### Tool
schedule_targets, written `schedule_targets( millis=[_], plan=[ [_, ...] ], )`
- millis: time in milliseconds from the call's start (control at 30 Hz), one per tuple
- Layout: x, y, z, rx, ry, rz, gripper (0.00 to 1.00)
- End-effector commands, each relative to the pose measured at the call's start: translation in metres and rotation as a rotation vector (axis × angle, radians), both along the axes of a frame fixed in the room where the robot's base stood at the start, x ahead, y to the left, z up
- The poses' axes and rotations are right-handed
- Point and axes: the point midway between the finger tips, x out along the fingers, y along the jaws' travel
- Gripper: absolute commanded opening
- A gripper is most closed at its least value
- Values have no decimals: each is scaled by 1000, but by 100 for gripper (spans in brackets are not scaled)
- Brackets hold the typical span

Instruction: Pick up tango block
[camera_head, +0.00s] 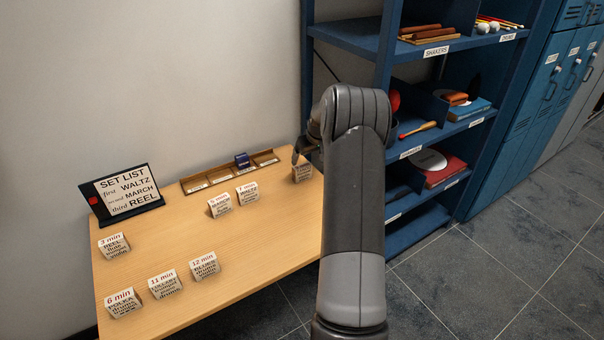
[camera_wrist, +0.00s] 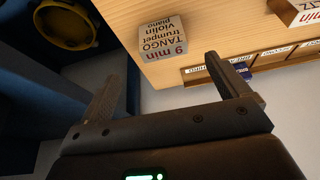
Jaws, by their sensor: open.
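The tango block (camera_wrist: 163,37) is a white block with a red "9 min" and the words TANGO, violin, trumpet, piano. In the wrist view it stands on the table just beyond my fingertips, between their lines. My gripper (camera_wrist: 166,72) is open and empty, with a finger on each side and the block apart from both. In the head view the block (camera_head: 302,173) stands at the table's far right corner, shaded. My gripper (camera_head: 301,150) is just above it there, mostly hidden behind my arm.
The wooden table (camera_head: 240,265) carries several other labelled blocks, such as the reel block (camera_head: 114,244) and polka block (camera_head: 123,303). A set list sign (camera_head: 128,193) and a sectioned tray (camera_head: 225,173) stand along the wall. A blue shelf (camera_head: 420,150) rises close to the right.

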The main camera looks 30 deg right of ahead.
Motion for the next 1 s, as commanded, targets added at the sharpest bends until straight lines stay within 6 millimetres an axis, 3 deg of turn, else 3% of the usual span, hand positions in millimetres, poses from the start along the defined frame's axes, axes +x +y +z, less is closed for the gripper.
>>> schedule_targets(
  millis=[200, 467, 700, 1000],
  plan=[
    [13, 1, -33, 1, 2, 0, 93],
    [22, 2, -50, 1, 2, 1, 93],
    [37, 4, -80, 1, 2, 1, 93],
    [42, 4, -91, 0, 1, 1, 93]
  ],
)
